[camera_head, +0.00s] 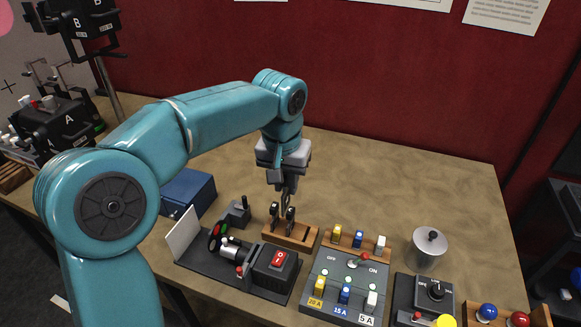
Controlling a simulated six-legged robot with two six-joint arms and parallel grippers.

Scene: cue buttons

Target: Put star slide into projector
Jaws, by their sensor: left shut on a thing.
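My left gripper (286,202) points down over the small wooden slide rack (290,238), with its fingers shut on a slide at the rack. The held slide is mostly hidden by the fingers. Dark slides (291,215) stand upright in the rack, and their pictures are too small to read, so I cannot tell which has the star. The projector (275,268) is the black box with a red switch, left of and in front of the rack. It sits on a dark base with a lens and a coloured wheel. My right gripper is not in view.
A white screen (183,236) stands at the left end of the projector base. A blue box (187,192) is behind it. A grey fuse panel (343,283) with a lever is to the right. A metal canister (429,248) stands further right. The back table is clear.

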